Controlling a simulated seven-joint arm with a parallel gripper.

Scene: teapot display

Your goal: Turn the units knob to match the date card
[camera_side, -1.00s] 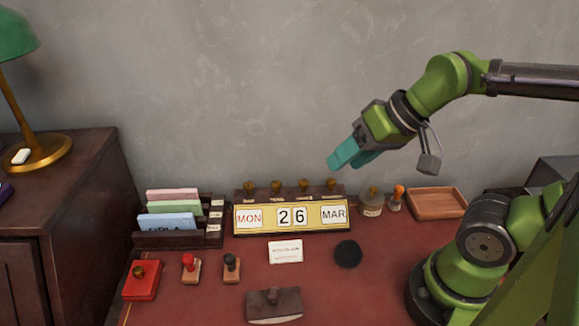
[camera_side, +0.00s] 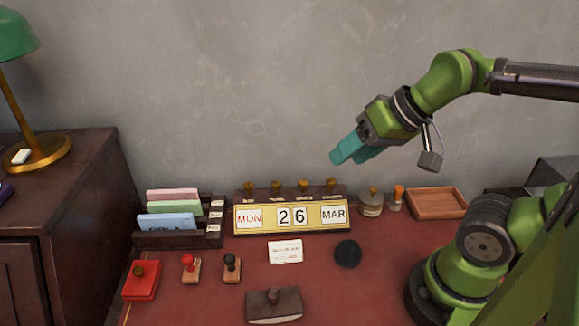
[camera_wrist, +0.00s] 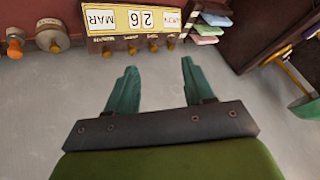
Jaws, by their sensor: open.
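The date display (camera_side: 291,217) stands at the back of the red desk and reads MON, 26, MAR. Several brass knobs line its top; the third from the left, likely the units knob (camera_side: 304,185), is above the 6. In the wrist view the display (camera_wrist: 137,20) appears upside down, with its knobs (camera_wrist: 153,46) facing my fingers. The date card (camera_side: 285,251) lies on the desk in front of the display; its writing is too small to read. My gripper (camera_side: 350,151), with teal fingers, is open and empty, above and right of the knobs. Its fingers (camera_wrist: 157,80) are apart in the wrist view.
A card rack (camera_side: 178,239) stands left of the display. An ink bottle (camera_side: 371,203), an orange-handled stamp (camera_side: 397,198) and a wooden tray (camera_side: 437,203) stand to its right. Stamps, a black round pad (camera_side: 348,254) and a blotter (camera_side: 274,305) lie in front. The air above the display is clear.

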